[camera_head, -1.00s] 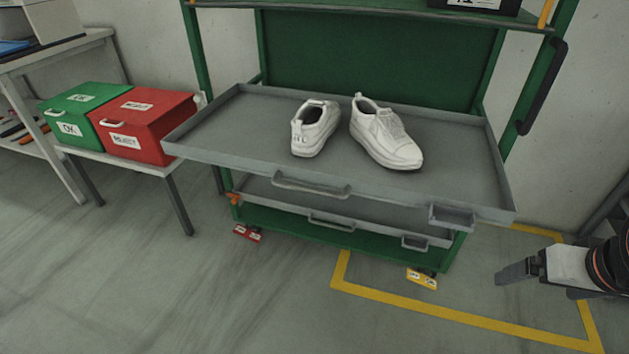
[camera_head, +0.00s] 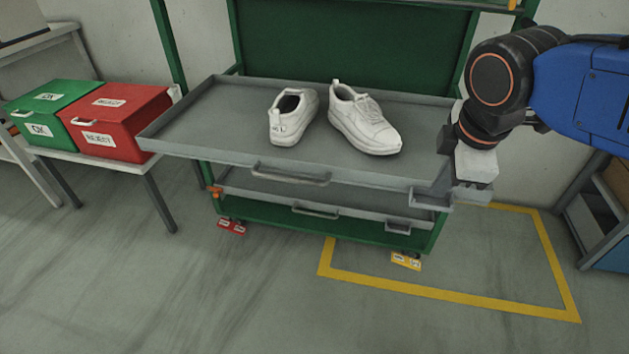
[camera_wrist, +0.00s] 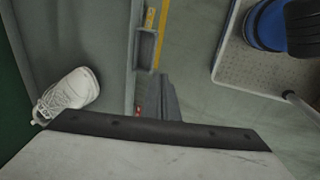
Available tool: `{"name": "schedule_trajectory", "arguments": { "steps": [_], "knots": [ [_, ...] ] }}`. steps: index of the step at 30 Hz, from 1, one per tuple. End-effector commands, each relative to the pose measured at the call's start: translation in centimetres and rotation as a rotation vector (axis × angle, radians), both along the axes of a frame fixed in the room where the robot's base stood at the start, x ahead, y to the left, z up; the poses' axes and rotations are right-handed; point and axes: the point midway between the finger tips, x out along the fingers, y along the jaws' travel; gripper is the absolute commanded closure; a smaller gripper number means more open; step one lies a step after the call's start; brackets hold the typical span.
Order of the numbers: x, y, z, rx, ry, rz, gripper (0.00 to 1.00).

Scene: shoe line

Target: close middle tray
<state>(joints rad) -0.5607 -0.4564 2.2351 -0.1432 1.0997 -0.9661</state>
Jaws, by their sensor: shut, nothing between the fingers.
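The middle tray (camera_head: 215,115) is a grey, shallow tray pulled well out of the green rack. It has a bar handle (camera_head: 290,175) at the front and a small box-like holder (camera_head: 430,199) near the front right corner. A pair of white shoes (camera_head: 364,120) stands on it. My gripper (camera_head: 438,186) is shut and empty at the tray's front right corner, close to the holder. In the wrist view the shut fingers (camera_wrist: 166,96) lie just outside the tray's front wall (camera_wrist: 131,60), beside the holder (camera_wrist: 146,48). I cannot tell whether they touch.
A lower grey tray (camera_head: 270,200) sits beneath, inside the rack. Green (camera_head: 48,112) and red (camera_head: 115,122) boxes stand on a side table at the left. Yellow floor tape (camera_head: 450,295) marks the floor at the front right. The floor in front is clear.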

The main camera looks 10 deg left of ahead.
Motion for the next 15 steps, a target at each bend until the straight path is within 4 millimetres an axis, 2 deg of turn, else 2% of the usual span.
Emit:
{"name": "schedule_trajectory", "arguments": {
  "steps": [1,8,15],
  "knots": [
    [0.3,1.6,0.3,-0.029,0.003,0.092,1.0],
    [0.7,8.4,1.6,-0.167,0.002,0.525,1.0],
    [-0.3,16.1,2.5,-0.312,-0.005,0.976,1.0]
  ]
}}
